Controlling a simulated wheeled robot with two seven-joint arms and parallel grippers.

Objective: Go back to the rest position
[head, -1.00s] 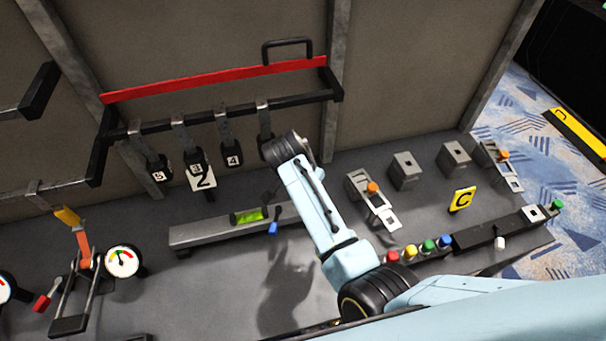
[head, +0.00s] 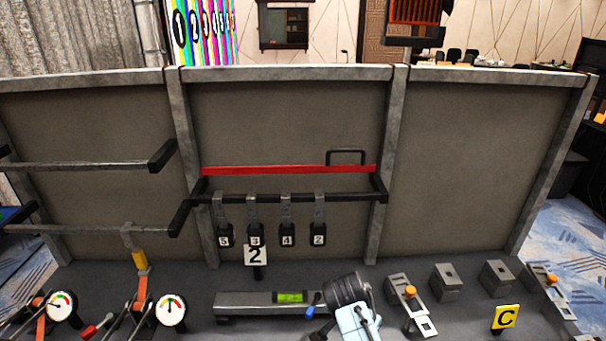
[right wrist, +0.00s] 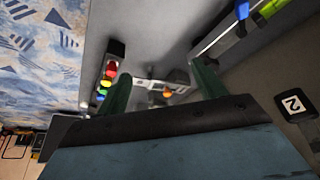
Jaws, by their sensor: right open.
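My right arm (head: 357,318) shows at the bottom of the head view, a light blue link ending in a black joint in front of the panel desk. Its fingers are hidden there. In the right wrist view my right gripper (right wrist: 160,72) has its two dark green fingers spread apart, with nothing held between them. A grey block with an orange knob (right wrist: 168,92) shows beyond the gap between the fingers. My left gripper is not in view.
The grey desk holds a level with a green vial (head: 290,297), gauges (head: 171,310), switch blocks (head: 447,283) and a yellow C sign (head: 505,318). Numbered tags hang from a black rail (head: 345,197) below a red bar (head: 290,169). Colored buttons (right wrist: 107,77) show in the right wrist view.

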